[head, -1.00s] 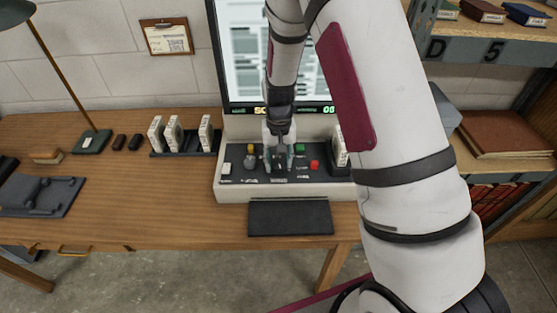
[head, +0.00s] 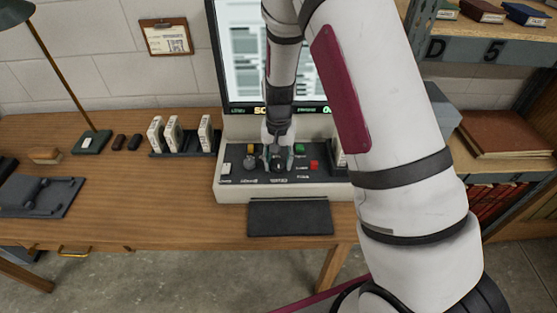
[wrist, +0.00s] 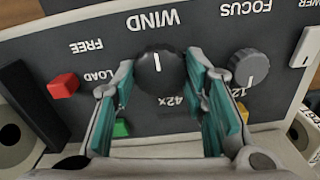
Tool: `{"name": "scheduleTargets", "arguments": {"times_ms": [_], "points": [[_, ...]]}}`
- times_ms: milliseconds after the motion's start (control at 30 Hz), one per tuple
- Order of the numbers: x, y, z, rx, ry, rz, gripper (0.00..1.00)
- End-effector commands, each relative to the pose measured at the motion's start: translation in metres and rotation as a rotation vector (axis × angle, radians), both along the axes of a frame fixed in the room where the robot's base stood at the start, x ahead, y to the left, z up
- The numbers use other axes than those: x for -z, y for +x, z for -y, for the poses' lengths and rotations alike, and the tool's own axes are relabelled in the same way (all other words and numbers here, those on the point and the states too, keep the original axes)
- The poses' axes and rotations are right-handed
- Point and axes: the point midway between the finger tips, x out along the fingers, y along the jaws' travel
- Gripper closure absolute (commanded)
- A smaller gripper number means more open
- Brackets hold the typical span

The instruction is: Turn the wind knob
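The wind knob (wrist: 160,74) is a round black knob with a white pointer line, below the word WIND on the dark control panel in the wrist view. Its pointer runs roughly up and down in that view. My gripper (wrist: 160,82) has its two teal-padded fingers on either side of the knob, with the tips close against its sides. In the head view my gripper (head: 278,162) reaches down to the middle of the panel (head: 233,180), and its fingers largely hide the knob.
A grey focus knob (wrist: 249,67) sits right of the wind knob, and a red button (wrist: 63,86) sits left. A green button (wrist: 121,128) lies near the left finger. A lit screen (head: 238,55) stands behind.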

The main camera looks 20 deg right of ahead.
Motion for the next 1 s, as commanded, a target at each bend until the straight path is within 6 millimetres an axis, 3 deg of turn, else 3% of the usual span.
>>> {"name": "scheduleTargets", "arguments": {"times_ms": [33,67,467,567,1000], "points": [[0.000,0.000,0.000,0.000,0.000,0.000,0.47],[0.000,0.000,0.000,0.000,0.000,0.000,0.41],[-0.005,0.001,0.000,-0.001,0.000,0.002,0.41],[-0.016,0.001,0.000,-0.001,0.000,0.004,0.41],[-0.100,0.001,0.000,-0.001,0.000,0.004,0.41]]}}
